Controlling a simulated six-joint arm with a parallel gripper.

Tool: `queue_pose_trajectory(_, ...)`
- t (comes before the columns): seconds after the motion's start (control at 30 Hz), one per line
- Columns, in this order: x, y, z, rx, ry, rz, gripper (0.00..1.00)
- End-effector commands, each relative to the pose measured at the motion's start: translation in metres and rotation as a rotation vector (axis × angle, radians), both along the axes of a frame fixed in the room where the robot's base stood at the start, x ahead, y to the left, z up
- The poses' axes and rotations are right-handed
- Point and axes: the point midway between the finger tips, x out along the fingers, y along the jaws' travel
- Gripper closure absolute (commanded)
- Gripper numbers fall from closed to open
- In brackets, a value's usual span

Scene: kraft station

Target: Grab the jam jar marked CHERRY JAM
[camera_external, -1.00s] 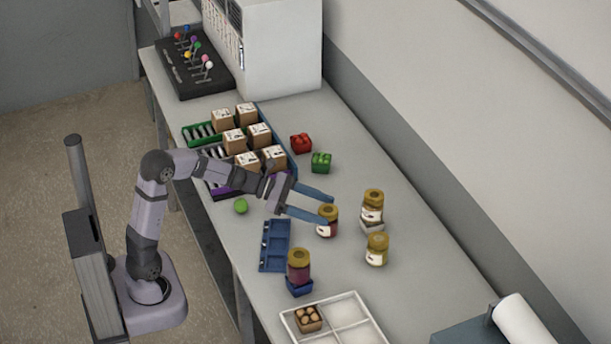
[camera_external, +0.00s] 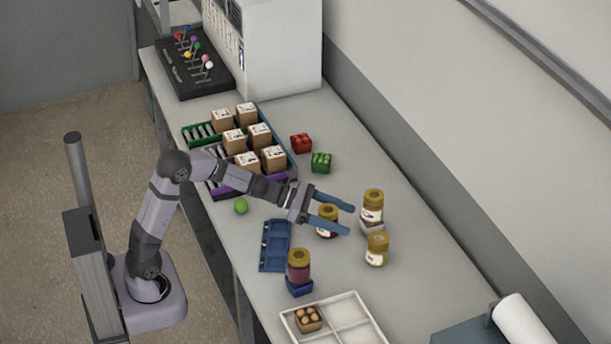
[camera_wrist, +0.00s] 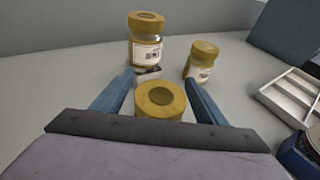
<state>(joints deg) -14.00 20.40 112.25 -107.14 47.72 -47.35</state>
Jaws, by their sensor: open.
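Several jam jars with gold lids stand on the bench. One dark red jar (camera_external: 327,233) stands between the two blue fingers of my gripper (camera_external: 342,219); its gold lid (camera_wrist: 160,99) is between the fingers in the wrist view, its body mostly hidden below. My gripper is open around this jar, with gaps on both sides of the lid. A pale jar (camera_external: 372,208) stands on a small block beyond it, and another pale jar (camera_external: 377,250) stands to the right. A purple-red jar (camera_external: 299,266) stands on a blue block at the front. The name CHERRY JAM is not readable on any label.
A blue compartment tray (camera_external: 275,258) lies left of the jars. A white divided tray (camera_external: 345,297) holds a small box at the front. Red (camera_external: 301,143) and green (camera_external: 321,162) punnets, a green ball (camera_external: 241,206) and several cartons stand farther back.

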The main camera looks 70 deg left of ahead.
Motion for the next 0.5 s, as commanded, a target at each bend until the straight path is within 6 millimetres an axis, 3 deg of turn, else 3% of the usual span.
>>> queue_pose_trajectory(0.07, -0.0001, 0.0002, 0.0000, 0.000, 0.000, 0.000, 0.34)
queue_pose_trajectory(0.3, -0.0003, 0.0004, -0.0001, 0.000, 0.000, 0.000, 0.90)
queue_pose_trajectory(0.5, 0.0000, 0.0005, 0.0016, -0.001, -0.003, 0.001, 0.90)
